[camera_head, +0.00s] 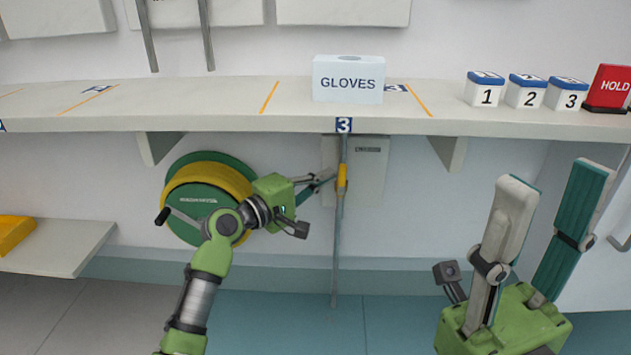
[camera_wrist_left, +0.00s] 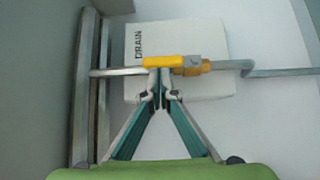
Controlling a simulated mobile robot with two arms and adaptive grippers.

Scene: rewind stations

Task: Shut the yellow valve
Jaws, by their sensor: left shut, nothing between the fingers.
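The yellow valve (camera_head: 341,178) sits on a thin upright pipe (camera_head: 337,240) below the shelf, under the tag "3". In the left wrist view its yellow lever (camera_wrist_left: 160,62) lies along the pipe, beside a brass-coloured body (camera_wrist_left: 192,68). My left gripper (camera_head: 330,177) is shut and empty, just left of the valve. In the left wrist view its fingertips (camera_wrist_left: 160,78) meet right at the lever; I cannot tell whether they touch it. My right gripper (camera_head: 556,176) is open and empty at the lower right, well away from the valve.
A plate (camera_wrist_left: 140,85) marked "DRAIN" is behind the valve. A green and yellow reel (camera_head: 200,190) with a crank hangs left of it. The shelf (camera_head: 220,118) above carries a GLOVES box (camera_head: 348,80), numbered containers (camera_head: 526,92) and a red HOLD sign (camera_head: 609,87).

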